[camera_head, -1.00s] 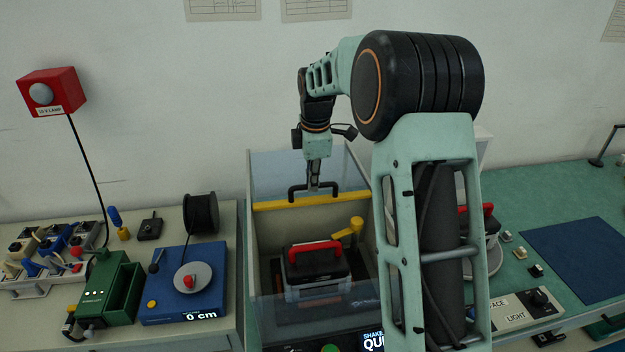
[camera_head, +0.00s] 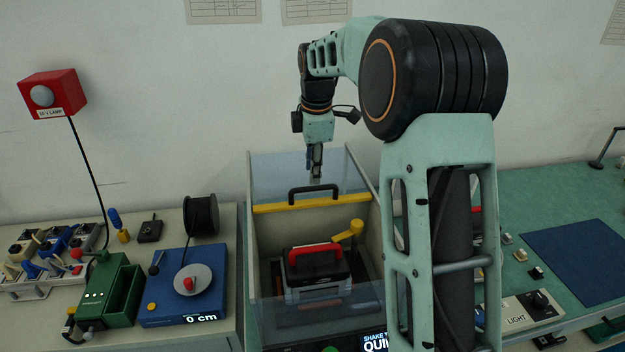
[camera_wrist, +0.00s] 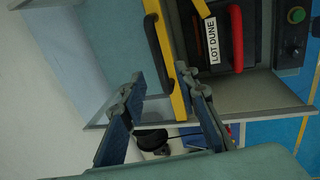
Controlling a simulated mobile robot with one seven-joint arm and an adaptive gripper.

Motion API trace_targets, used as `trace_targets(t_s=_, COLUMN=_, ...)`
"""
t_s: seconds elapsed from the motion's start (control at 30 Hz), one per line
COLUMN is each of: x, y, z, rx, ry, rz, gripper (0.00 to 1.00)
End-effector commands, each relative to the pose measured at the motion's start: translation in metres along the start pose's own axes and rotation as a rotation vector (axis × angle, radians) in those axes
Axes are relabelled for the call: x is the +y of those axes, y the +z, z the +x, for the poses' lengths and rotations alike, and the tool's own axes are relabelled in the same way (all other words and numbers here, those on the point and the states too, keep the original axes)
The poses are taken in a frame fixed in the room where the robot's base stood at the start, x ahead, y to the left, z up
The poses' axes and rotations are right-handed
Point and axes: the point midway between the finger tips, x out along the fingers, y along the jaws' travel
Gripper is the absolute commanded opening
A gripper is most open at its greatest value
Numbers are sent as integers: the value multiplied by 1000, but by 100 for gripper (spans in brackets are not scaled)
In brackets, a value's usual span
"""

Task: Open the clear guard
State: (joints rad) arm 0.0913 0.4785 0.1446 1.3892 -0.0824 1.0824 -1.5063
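The clear guard (camera_head: 275,176) is a see-through panel at the back of an open-topped bay, with a yellow bar (camera_head: 270,208) along its lower edge and a black handle (camera_head: 292,196) on the bar. My gripper (camera_head: 316,180) points down just above the handle. In the wrist view my gripper (camera_wrist: 160,78) has its two fingers apart with nothing held. The black handle (camera_wrist: 152,45) and yellow bar (camera_wrist: 172,70) appear by the fingertips there. I cannot tell whether a finger touches the handle.
Inside the bay sit a grey and black case (camera_head: 318,280) with a red handle and a yellow lever (camera_head: 350,231). A clear front panel (camera_head: 290,312) crosses the bay. A blue cable-reel unit (camera_head: 205,290) stands left. My arm hides part of the right side.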

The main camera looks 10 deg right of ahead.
Motion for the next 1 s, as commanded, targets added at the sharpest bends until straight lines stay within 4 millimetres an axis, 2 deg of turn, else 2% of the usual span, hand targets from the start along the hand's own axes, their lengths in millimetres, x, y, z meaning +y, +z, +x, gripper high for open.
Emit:
trace_targets(t_s=0.1, x=1, y=0, z=-28, rx=1, ry=5, rz=0, gripper=29)
trace_targets(t_s=0.3, x=0, y=0, z=-58, rx=1, ry=2, rz=0, gripper=29)
trace_targets(t_s=0.47, x=0, y=0, z=-67, rx=1, ry=0, rz=0, gripper=29)
trace_targets(t_s=0.8, x=0, y=1, z=-68, rx=-3, ry=2, rz=1, gripper=29)
trace_targets(t_s=0.93, x=3, y=14, z=-77, rx=-54, ry=27, rz=19, gripper=29)
trace_targets(t_s=1.0, x=6, y=30, z=-88, rx=-111, ry=57, rz=42, gripper=29)
